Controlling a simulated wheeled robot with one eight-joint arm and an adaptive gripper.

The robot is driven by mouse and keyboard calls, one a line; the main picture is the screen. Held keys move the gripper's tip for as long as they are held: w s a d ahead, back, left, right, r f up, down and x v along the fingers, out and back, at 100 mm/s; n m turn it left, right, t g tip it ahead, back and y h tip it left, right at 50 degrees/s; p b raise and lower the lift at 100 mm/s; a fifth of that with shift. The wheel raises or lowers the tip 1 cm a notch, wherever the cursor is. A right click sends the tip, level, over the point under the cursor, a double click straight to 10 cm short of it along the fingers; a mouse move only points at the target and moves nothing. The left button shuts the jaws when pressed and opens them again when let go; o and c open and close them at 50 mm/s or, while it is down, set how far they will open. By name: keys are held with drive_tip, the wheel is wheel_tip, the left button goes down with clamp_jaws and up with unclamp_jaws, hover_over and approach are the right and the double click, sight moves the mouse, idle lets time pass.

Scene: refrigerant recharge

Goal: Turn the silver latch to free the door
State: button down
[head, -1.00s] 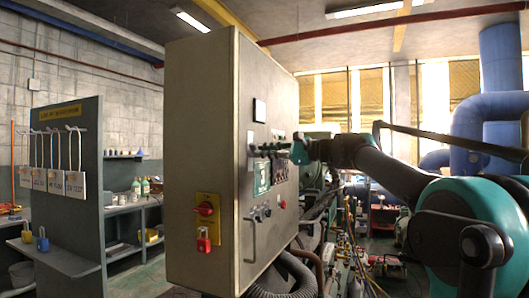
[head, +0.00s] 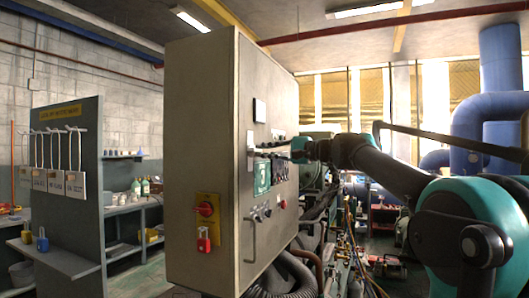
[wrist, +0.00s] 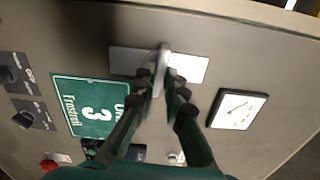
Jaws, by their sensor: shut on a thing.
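The silver latch (wrist: 163,58) stands out from a pale plate (wrist: 193,69) on the cabinet face in the wrist view. My gripper (wrist: 162,88) is shut on the latch, with one dark finger on each side of its lever. The fingers hide part of the lever and plate. In the head view, the grey control cabinet (head: 197,130) stands in the middle. My gripper reaches its panel face (head: 262,85) from the right. The latch is too small and covered there to make out.
A green "3" sign (wrist: 88,105), black switches (wrist: 33,114) and a square gauge (wrist: 237,108) surround the latch. In the head view, a red rotary switch (head: 206,209) with a red padlock (head: 204,239) is on the cabinet's side. Hoses (head: 290,275) run below.

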drive_tip(key=c, duration=1.7)
unclamp_jaws()
drive_tip(key=shift+v, duration=4.5)
